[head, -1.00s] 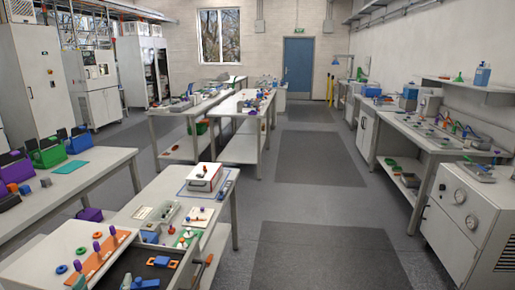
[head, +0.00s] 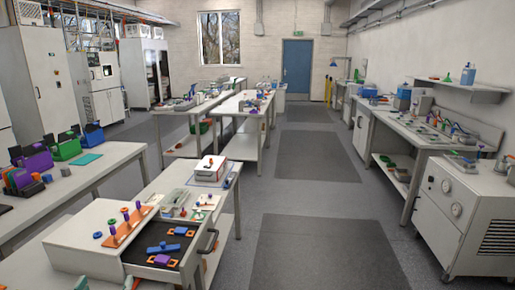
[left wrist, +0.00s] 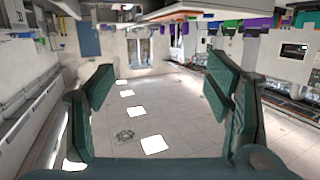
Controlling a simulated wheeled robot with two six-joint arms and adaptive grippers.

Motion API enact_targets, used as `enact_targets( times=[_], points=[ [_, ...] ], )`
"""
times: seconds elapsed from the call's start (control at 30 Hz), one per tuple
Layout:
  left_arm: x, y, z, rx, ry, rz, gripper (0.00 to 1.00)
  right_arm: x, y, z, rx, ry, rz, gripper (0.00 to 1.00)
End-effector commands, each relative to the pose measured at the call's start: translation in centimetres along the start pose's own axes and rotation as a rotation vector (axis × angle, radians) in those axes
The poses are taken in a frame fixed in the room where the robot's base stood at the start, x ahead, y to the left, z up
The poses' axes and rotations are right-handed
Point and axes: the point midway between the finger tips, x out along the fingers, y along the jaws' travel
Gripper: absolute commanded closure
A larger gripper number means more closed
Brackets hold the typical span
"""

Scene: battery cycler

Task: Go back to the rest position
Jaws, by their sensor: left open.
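My left gripper (left wrist: 160,85) shows in the left wrist view with its two green-padded fingers wide apart. Nothing is between them, and the room behind appears upside down, with ceiling panels and lights in the gap. Neither gripper shows in the head view. My right gripper is out of sight.
At the lower left, a workbench has an open dark drawer (head: 165,262) holding blue and orange parts. An orange strip with pegs (head: 128,228) and a white box (head: 210,168) stand on top. A white cabinet (head: 450,225) is at right. The aisle floor mat (head: 320,250) is clear.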

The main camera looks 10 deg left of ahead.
Motion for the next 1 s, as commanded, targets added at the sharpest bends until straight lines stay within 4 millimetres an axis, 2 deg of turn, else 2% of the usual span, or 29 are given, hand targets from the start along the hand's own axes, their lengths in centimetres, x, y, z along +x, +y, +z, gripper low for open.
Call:
enact_targets(
  times=[0.27, 0.47, 0.57, 0.77, 0.9, 0.97, 1.0],
  points=[
    [-1.8, -0.7, 5.0, 0.056, -0.154, -0.045, 0.28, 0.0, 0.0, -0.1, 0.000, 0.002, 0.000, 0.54],
    [-4.1, -0.3, 10.0, 0.121, -0.321, -0.053, 0.28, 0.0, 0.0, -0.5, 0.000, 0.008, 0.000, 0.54],
    [-6.1, 0.3, 13.4, 0.170, -0.443, -0.036, 0.28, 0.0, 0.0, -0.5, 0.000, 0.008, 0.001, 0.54],
    [-12.0, 2.6, 20.3, 0.280, -0.723, 0.069, 0.28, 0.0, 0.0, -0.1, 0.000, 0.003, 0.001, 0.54],
    [-17.6, 5.3, 24.5, 0.355, -0.922, 0.224, 0.28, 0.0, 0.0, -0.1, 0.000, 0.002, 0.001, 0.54],
    [-20.4, 6.8, 25.9, 0.386, -1.002, 0.315, 0.28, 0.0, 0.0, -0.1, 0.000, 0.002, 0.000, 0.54],
    [-19.1, 6.6, 28.7, 0.395, -1.013, 0.310, 0.28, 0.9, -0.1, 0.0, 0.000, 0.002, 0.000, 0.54]
  ],
)
